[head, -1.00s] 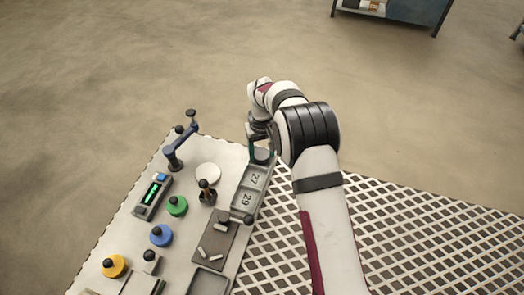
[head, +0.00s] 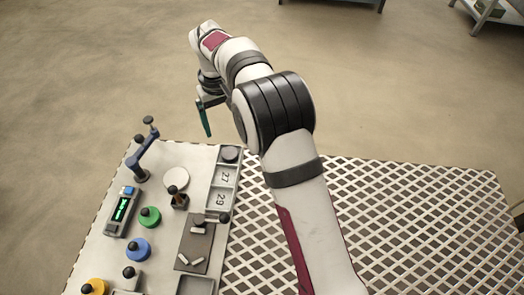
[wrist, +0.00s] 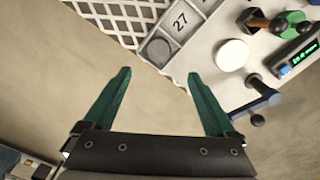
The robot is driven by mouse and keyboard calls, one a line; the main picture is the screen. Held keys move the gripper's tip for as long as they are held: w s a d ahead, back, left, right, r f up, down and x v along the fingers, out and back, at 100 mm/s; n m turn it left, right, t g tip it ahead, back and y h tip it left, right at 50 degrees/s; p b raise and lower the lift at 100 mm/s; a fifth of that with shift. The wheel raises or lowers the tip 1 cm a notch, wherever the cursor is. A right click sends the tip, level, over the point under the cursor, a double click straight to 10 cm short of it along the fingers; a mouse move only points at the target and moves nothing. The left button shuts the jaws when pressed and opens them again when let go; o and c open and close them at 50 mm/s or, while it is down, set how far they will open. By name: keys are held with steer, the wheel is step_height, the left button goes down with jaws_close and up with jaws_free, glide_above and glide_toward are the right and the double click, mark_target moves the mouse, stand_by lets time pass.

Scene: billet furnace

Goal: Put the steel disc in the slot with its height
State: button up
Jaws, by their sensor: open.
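The steel disc (head: 230,154) is a dark grey round piece lying in the far end slot of the grey slotted tray (head: 209,182). It also shows in the wrist view (wrist: 159,51), beside the slot marked 27. The disc covers any number in its own slot. The slots marked 27 and 29 look empty. My gripper (head: 204,118) is in the air beyond the table's far edge, apart from the tray. In the wrist view its two green fingers (wrist: 157,76) are spread with nothing between them.
A measuring device (head: 122,212) with a green display stands at the left, its reading too small to tell. Near it are a blue lever stand (head: 143,160), a white round plate (head: 176,179) and green (head: 150,217) and blue (head: 138,248) knobbed pieces. Perforated white decking (head: 400,215) lies right.

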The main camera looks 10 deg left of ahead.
steer(key=s+d+r+m, duration=0.6)
steer(key=s+d+r, duration=0.5)
steer(key=d, duration=0.4)
steer(key=s+d+f+m+y, duration=0.1)
steer(key=s+d+f+m, duration=0.1)
steer(key=s, duration=0.8)
steer(key=s+d+f+m, duration=0.2)
steer(key=s+d+m, duration=0.2)
steer(key=s, duration=0.6)
steer(key=shift+s+d+y, duration=0.2)
steer(key=shift+d+y, duration=0.2)
steer(key=shift+d, duration=0.05)
